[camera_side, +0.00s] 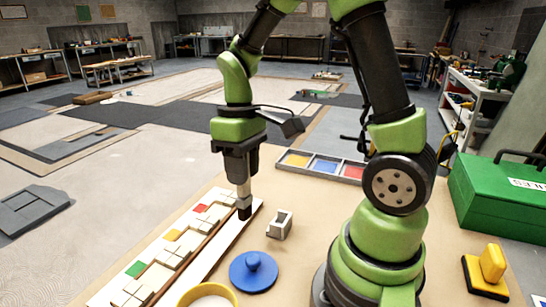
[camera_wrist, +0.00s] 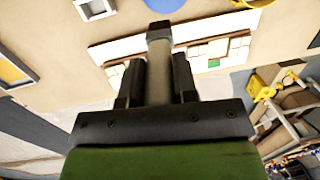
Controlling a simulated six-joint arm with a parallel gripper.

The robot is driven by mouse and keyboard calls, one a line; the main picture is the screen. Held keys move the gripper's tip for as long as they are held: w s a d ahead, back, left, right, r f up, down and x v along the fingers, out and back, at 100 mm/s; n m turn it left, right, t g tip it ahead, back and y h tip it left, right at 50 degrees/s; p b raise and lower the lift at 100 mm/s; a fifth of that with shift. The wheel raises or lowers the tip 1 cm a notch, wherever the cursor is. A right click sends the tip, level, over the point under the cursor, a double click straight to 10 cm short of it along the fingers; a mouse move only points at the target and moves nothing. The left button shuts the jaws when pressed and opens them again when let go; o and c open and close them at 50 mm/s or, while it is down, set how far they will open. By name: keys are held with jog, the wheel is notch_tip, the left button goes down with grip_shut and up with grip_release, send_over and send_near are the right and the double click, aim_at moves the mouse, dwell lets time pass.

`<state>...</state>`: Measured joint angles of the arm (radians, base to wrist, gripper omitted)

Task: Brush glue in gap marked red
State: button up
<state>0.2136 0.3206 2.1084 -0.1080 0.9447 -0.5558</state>
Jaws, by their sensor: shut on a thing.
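My gripper (camera_side: 240,178) is shut on an upright brush (camera_side: 243,194) with a pale handle and a dark tip pointing down. The brush also shows between the jaws in the wrist view (camera_wrist: 159,62). The mosaic panel (camera_side: 205,250) is a long pale strip with white tiles and red, yellow and green marks. The red mark (camera_side: 201,208) is near its far end, left of the brush tip. The tip appears over the panel's right edge; I cannot tell whether it touches. The green mark (camera_wrist: 214,63) shows in the wrist view. A yellow-rimmed pot (camera_side: 232,292) stands at the front.
A blue knobbed lid (camera_side: 253,275) and a small grey holder (camera_side: 279,225) lie right of the panel. A tray (camera_side: 345,179) with yellow, blue and red compartments is behind. A green toolbox (camera_side: 490,205) and yellow block tool (camera_side: 487,275) stand at right.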

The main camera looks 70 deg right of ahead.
jog(key=s+a+r+g+y, duration=0.1)
jog(key=s+a+r+y, duration=0.1)
jog(key=a, duration=1.3)
notch_tip(320, 180, down, 6)
jog(key=shift+f, duration=0.15)
jog(key=shift+w+a+f, duration=0.1)
jog(key=shift+w+f, duration=0.05)
jog(key=shift+f, duration=0.35)
dwell(0.4)
jog(key=shift+r, duration=0.1)
dwell(0.4)
notch_tip(320, 180, up, 7)
dwell(0.7)
dwell(0.4)
